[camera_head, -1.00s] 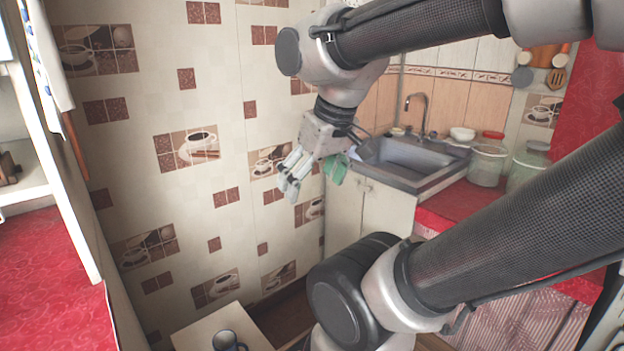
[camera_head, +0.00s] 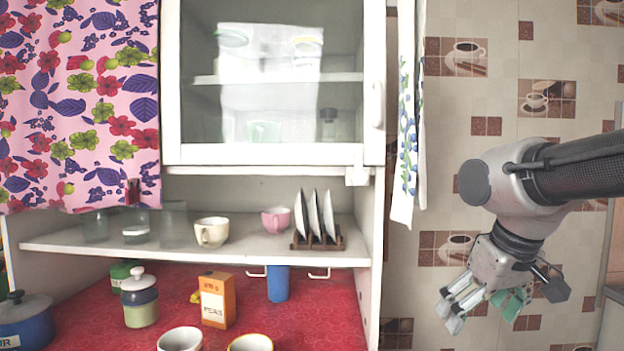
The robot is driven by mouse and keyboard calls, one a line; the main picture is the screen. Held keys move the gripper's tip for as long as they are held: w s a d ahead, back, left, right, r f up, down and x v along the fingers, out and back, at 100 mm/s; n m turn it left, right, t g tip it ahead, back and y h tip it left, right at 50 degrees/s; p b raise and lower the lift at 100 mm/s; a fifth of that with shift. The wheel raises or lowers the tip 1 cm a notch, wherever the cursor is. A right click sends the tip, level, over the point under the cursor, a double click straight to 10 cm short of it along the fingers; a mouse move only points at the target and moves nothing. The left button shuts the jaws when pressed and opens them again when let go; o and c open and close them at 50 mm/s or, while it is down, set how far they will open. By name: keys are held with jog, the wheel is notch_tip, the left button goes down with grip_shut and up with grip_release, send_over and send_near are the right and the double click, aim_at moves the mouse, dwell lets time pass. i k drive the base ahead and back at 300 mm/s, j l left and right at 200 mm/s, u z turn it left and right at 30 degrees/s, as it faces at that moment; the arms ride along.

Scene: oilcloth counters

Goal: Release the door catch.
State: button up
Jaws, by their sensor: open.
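A white wall cabinet with a glass door (camera_head: 275,152) is at the upper middle, and the door looks shut. A pale rounded handle (camera_head: 376,105) is on the door's right edge. A small white block (camera_head: 357,176) sits under the door's lower right corner; I cannot tell whether it is the catch. My gripper (camera_head: 482,308) is to the right of the cabinet in the picture, in front of the tiled wall. It is open, empty and angled down to the left, apart from the door.
A white towel (camera_head: 408,110) hangs beside the cabinet's right side. Below, a shelf (camera_head: 180,248) holds cups, glasses and a plate rack. The red counter (camera_head: 325,320) holds a box, jars and bowls. A flowered curtain (camera_head: 80,100) hangs at left.

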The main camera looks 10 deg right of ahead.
aim_at(360, 177)
jog(key=k+z, duration=0.1)
jog(key=k, duration=0.55)
jog(key=z, duration=2.85)
jog(key=k+j, duration=0.45)
jog(key=k, duration=0.15)
jog(key=k+j, duration=0.45)
jog(key=k, duration=0.15)
jog(key=k+j, duration=0.5)
jog(key=k, duration=0.1)
